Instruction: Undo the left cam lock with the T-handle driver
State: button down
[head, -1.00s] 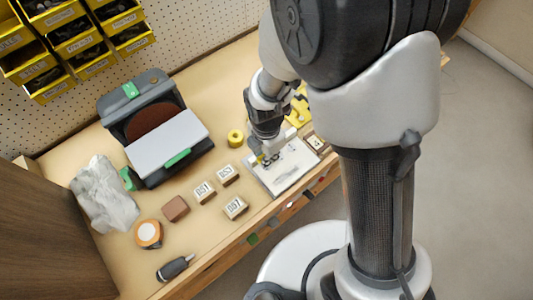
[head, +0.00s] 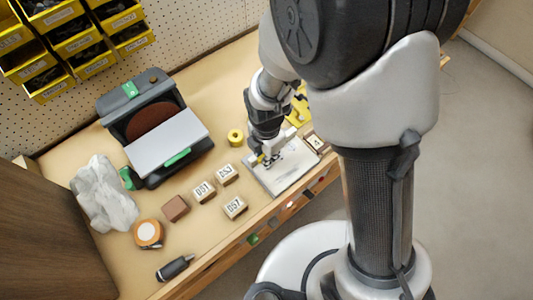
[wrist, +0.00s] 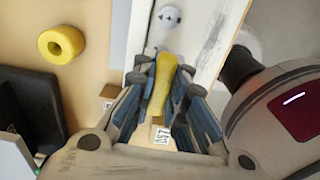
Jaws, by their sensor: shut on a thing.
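My gripper (wrist: 168,95) is shut on the yellow handle of the T-handle driver (wrist: 165,75), which sits between its blue finger pads. The driver's shaft and tip are hidden in the wrist view. One round, light grey cam lock (wrist: 168,17) with dark marks on its face shows on the white panel (wrist: 205,35), beyond the fingers and apart from them. In the head view my gripper (head: 264,157) is low over the left part of the white panel (head: 285,182), which lies flat at the bench's front edge. I cannot tell whether the driver touches a lock.
A yellow roll (head: 235,136) stands behind the panel, and it also shows in the wrist view (wrist: 61,44). Numbered blocks (head: 204,192) lie left of the panel. A disc sander (head: 155,130) stands farther left. A yellow object (head: 302,112) is partly hidden behind my arm.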

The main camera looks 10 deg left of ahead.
jog(key=n, duration=0.4)
jog(key=shift+n, duration=0.4)
jog(key=shift+f, duration=0.15)
dwell(0.4)
jog(key=shift+s+d+n, duration=0.1)
jog(key=shift+n, duration=2.3)
jog(key=n, duration=0.3)
jog(key=shift+n, duration=0.4)
